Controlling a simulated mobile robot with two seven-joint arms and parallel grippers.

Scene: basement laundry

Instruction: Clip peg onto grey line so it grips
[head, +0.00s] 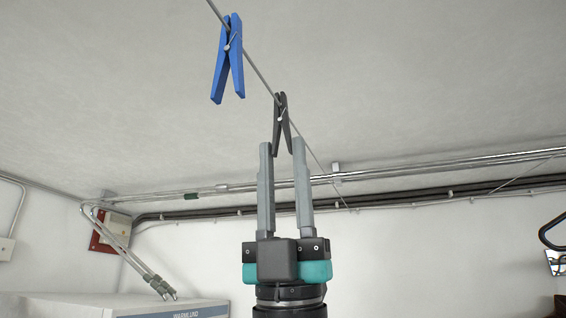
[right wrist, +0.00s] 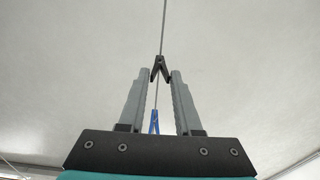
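The grey line (head: 259,74) runs slantwise across the head view below the ceiling. A dark grey peg (head: 282,122) sits at the line with its top end on it and its legs hanging down, spread apart. It also shows in the right wrist view (right wrist: 160,68). My right gripper (head: 282,146) points up from below. Its fingers are apart, one on each side of the peg's legs, with narrow gaps showing, so it looks open. Whether the jaws are fully around the line is too small to tell. My left gripper is not in view.
A blue peg (head: 229,60) hangs on the same line to the left; it also shows in the right wrist view (right wrist: 154,122). Metal pipes (head: 400,172) run along the far wall. A white appliance (head: 130,306) stands at lower left. Space around the gripper is clear.

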